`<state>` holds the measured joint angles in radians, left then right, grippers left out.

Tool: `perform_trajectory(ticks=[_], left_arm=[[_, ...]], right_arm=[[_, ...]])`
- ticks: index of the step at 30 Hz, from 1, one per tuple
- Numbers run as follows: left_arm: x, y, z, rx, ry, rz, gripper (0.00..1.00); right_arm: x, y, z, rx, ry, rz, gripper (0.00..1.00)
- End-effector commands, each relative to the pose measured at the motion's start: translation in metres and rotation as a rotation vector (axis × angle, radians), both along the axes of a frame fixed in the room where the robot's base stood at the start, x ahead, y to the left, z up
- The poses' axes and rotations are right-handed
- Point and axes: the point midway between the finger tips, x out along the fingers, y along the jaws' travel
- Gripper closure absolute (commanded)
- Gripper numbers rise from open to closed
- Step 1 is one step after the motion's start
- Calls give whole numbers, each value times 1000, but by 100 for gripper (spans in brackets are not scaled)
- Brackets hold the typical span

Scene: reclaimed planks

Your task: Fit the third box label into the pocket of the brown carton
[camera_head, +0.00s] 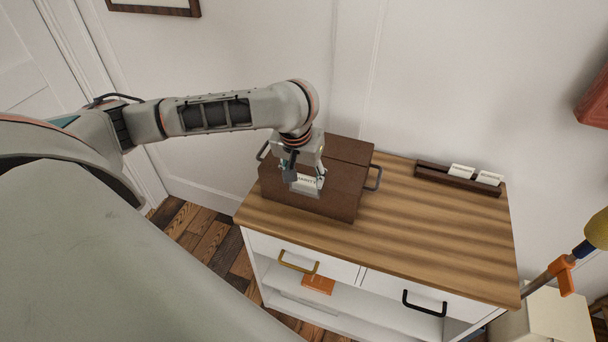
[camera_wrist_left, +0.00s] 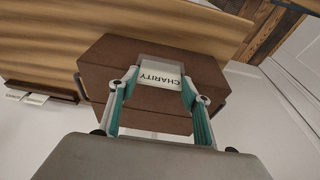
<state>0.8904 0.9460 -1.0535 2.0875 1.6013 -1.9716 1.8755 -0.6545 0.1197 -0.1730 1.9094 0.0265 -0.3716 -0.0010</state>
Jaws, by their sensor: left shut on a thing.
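The brown carton (camera_head: 335,202) stands on the left part of the wooden counter top, with dark handles at its sides. My left gripper (camera_head: 304,178) is at its front face, shut on a white label (camera_wrist_left: 161,79) that reads CHARITY. In the left wrist view the label sits between the two teal-lined fingers (camera_wrist_left: 160,85). A pale grey piece borders the label against the carton (camera_wrist_left: 112,62); it may be the pocket. I cannot tell whether the label's edge is inside it. My right gripper is not in view.
A dark rack (camera_head: 432,173) with two white labels (camera_head: 461,171) (camera_head: 489,178) stands at the back right of the counter top (camera_head: 420,235). The counter between carton and rack is clear. An orange box (camera_head: 318,284) lies on the shelf below. The wall is close behind.

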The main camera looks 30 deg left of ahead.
Motion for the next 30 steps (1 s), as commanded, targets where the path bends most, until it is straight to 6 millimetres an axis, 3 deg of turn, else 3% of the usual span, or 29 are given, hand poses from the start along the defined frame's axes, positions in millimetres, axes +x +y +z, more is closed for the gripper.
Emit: perform_trajectory(ticks=[11, 12, 14, 25, 30], left_arm=[[0, 0, -4, -1, 0, 1, 62], [0, 0, -4, -1, 0, 1, 50], [0, 0, -4, -1, 0, 1, 36], [0, 0, -2, -2, -1, -1, 36], [-2, -1, 15, 0, -6, -1, 36]], right_arm=[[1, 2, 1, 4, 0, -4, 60], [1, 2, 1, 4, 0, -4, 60], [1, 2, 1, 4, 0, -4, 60], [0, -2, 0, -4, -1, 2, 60], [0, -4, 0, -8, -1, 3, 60]])
